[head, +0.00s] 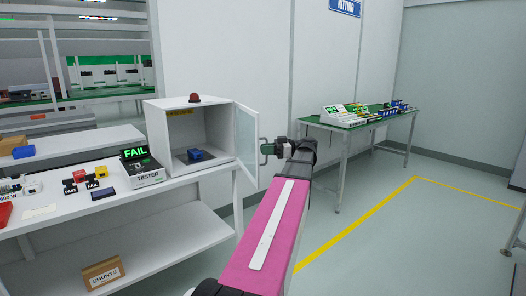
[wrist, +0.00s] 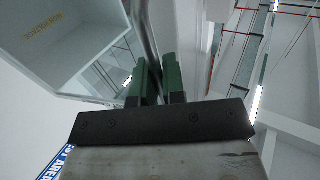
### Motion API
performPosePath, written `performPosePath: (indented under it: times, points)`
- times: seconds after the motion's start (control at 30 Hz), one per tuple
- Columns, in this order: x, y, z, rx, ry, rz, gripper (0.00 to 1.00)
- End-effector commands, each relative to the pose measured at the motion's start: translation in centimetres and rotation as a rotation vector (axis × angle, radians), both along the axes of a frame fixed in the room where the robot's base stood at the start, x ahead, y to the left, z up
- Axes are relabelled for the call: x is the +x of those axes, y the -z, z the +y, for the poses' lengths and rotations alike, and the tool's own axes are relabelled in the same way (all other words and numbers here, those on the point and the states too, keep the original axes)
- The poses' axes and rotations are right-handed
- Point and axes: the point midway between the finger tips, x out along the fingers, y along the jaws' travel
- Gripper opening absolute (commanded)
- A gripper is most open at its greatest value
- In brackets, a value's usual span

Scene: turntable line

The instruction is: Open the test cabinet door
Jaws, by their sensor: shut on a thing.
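The test cabinet (head: 167,130) is a white box on the bench with a red lamp on top. Its glass door (head: 246,145) stands open, swung out to the right, and the inside shows. A blue object (head: 195,155) sits on a dark plate inside. My gripper (head: 267,149) is at the outer side of the door. In the wrist view, the green fingers of my gripper (wrist: 152,80) are shut on the grey bar of the door handle (wrist: 146,35). The cabinet also shows at the upper left of the wrist view (wrist: 62,45).
The tester (head: 145,176) beside the cabinet has a screen reading FAIL. Small parts and red and yellow blocks lie on the white bench (head: 110,207). A green-topped table (head: 360,121) with bins stands at the back right.

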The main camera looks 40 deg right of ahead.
Motion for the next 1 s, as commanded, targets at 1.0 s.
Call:
performPosePath:
  times: [1.0]
  points:
    - [0.2,-4.7,1.4,0.0,-0.003,0.004,0.18]
